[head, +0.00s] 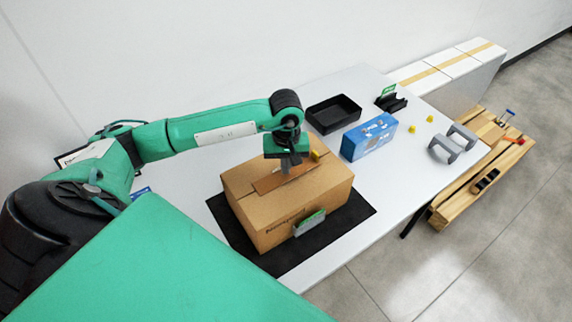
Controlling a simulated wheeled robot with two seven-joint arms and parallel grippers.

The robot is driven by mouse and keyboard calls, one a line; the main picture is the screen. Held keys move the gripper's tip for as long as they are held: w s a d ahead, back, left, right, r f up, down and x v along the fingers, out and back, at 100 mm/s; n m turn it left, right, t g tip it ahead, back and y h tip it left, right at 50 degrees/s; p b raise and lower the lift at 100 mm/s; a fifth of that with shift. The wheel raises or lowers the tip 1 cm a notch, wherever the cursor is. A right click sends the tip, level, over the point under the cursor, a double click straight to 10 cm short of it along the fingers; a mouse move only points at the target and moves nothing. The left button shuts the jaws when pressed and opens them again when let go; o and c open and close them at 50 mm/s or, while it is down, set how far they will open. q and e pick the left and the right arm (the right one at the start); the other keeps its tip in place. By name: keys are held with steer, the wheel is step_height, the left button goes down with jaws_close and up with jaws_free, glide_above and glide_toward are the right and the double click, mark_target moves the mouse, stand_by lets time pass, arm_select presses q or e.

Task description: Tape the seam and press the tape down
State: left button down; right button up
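A closed brown cardboard box (262,222) stands on a black mat (352,215) on the white table. A darker brown strip of tape (268,184) lies along part of the seam on the box top. My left gripper (287,166) points down over the box top at the far end of that strip, touching it or just above it; I cannot tell which. Its fingertips are small and partly hidden, so whether it is open or shut does not show. A small yellow piece (315,156) shows beside the gripper at the box's far edge. My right gripper is not in view.
A small grey and green item (309,223) is at the box's front side. Behind are a black tray (333,114), a blue box (369,137), a black holder (391,101), yellow blocks (412,129) and grey handles (455,142). A wooden pallet (478,178) lies on the floor at right.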

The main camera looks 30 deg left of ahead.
arm_select(q)
steer(key=shift+f+b, duration=0.35)
steer(key=shift+f, duration=0.05)
steer(key=shift+r, duration=0.2)
stand_by(0.4)
steer(key=shift+r+p, duration=0.75)
steer(key=shift+r, duration=2.1)
